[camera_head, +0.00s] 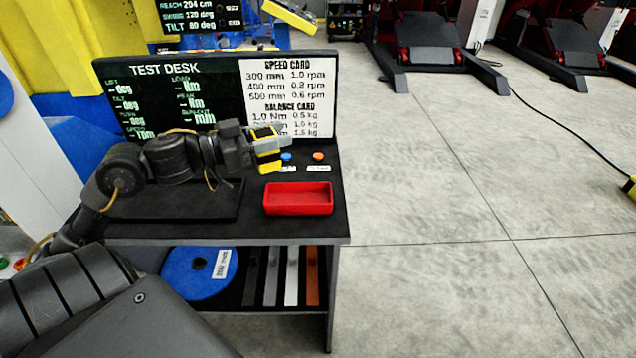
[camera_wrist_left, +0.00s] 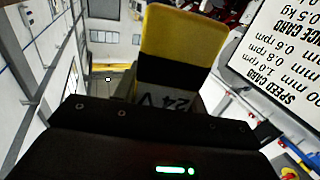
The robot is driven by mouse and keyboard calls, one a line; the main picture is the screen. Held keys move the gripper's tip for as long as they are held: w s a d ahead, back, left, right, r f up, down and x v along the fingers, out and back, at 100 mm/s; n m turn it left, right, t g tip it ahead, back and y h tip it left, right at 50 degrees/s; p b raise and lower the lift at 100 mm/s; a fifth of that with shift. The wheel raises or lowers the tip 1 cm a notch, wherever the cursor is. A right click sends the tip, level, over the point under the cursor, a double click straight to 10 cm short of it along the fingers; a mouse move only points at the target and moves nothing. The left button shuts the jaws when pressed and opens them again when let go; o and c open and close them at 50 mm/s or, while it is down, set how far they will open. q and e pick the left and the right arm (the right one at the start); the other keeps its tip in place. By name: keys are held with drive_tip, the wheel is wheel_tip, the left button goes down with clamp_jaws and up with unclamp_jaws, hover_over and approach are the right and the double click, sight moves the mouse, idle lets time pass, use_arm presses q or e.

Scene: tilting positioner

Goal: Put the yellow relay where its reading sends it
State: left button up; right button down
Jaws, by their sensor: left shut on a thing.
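The yellow relay (camera_head: 268,160) has a black band and is held in my left gripper (camera_head: 262,148), above the test desk and just behind the red tray. In the left wrist view the relay (camera_wrist_left: 180,40) stands out from the jaws, yellow with a black band and part of a "24 V" marking. The fingertips are largely hidden there. The test desk screen (camera_head: 170,95) shows only dashes for its readings. The red tray (camera_head: 298,199) on the desk looks empty. My right gripper is not in view.
A blue button (camera_head: 286,157) and an orange button (camera_head: 318,156) sit on the desk behind the tray. A speed and balance card (camera_head: 287,97) stands at the back. A blue disc (camera_head: 195,272) and several bars (camera_head: 290,276) are on the shelf below. Open floor lies to the right.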

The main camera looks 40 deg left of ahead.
use_arm(q)
drive_tip(key=w+d+f, duration=0.8)
drive_tip(key=w+f, duration=0.1)
drive_tip(key=f, duration=0.3)
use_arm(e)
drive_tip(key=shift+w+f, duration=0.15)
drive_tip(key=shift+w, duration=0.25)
use_arm(q)
drive_tip(key=shift+f, duration=0.2)
drive_tip(key=o, duration=1.1)
drive_tip(key=b+v, duration=0.1)
drive_tip(key=v, duration=1.1)
drive_tip(key=shift+r, duration=0.15)
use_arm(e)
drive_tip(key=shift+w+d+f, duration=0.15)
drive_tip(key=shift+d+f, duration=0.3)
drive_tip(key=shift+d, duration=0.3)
